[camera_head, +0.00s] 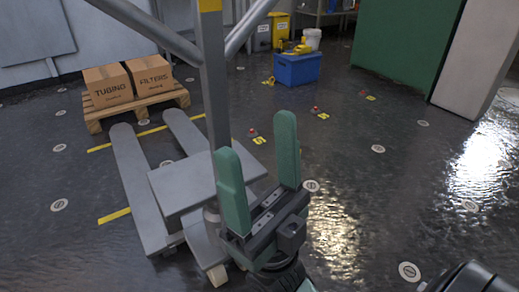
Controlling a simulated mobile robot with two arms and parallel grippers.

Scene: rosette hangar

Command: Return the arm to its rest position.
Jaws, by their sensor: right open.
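My right gripper (259,165) points upward near the middle of the camera_head view. Its two green fingers stand apart with nothing between them. It is in front of a grey pallet jack or lift (143,190), overlapping it in the picture. No object is held. My left gripper does not show.
A wooden pallet (150,104) holds boxes marked TUBING (108,86) and FILTERS (150,75). A blue crate (297,69) with yellow items stands at the back. A green wall (405,40) is at right. A grey post (214,80) rises behind my gripper. Floor at right is mostly clear and shiny.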

